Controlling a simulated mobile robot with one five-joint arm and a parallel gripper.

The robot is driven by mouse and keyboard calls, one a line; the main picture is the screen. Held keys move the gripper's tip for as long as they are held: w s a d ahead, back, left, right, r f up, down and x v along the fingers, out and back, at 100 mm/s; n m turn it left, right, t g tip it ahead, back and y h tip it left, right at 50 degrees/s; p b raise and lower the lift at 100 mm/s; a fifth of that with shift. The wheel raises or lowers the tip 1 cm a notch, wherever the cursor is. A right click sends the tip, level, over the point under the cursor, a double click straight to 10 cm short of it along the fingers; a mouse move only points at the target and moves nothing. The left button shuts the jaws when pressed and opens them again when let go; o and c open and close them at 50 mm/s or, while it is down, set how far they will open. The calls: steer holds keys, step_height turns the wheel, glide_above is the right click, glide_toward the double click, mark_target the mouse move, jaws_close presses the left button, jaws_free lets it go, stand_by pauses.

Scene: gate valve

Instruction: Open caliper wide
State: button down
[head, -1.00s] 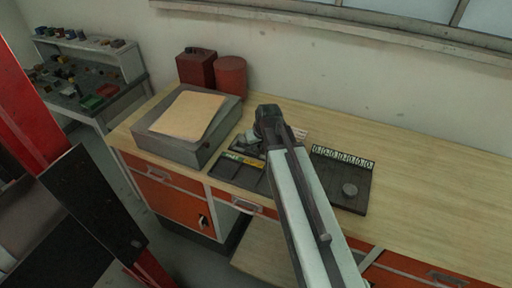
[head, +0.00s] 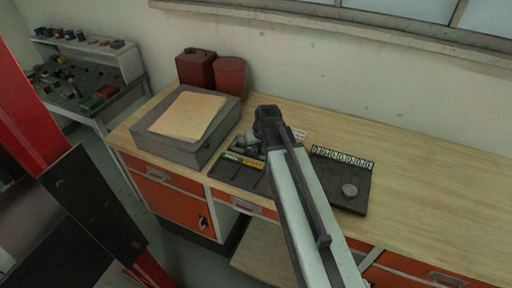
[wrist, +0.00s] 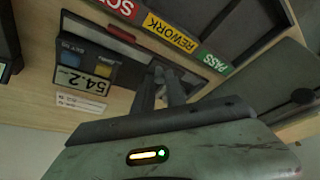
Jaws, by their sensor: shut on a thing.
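The caliper (wrist: 97,66) shows in the wrist view as a dark body with a blue and an orange button and a display that reads 54.2 upside down. My gripper (wrist: 160,75) is shut on a part of the caliper at the right of the display. The fingers cover the held part, so I cannot tell exactly which part it is. In the head view my gripper (head: 252,143) is low over the workbench behind the labelled tray, and my arm hides most of the caliper.
A dark tray (head: 240,176) with PASS, REWORK and a partly seen label stands by the gripper. A dark board (head: 328,182) with a round disc lies right of my arm. A grey box (head: 175,150) stands left, red canisters (head: 230,78) behind. The bench's right side is clear.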

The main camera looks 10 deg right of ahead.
stand_by(0.4)
steer(key=shift+s+d, duration=0.6)
steer(key=shift+d, duration=0.2)
steer(key=c, duration=1.4)
jaws_free()
steer(key=shift+w, duration=0.1)
steer(key=p+v, duration=0.7)
steer(key=shift+r, duration=0.35)
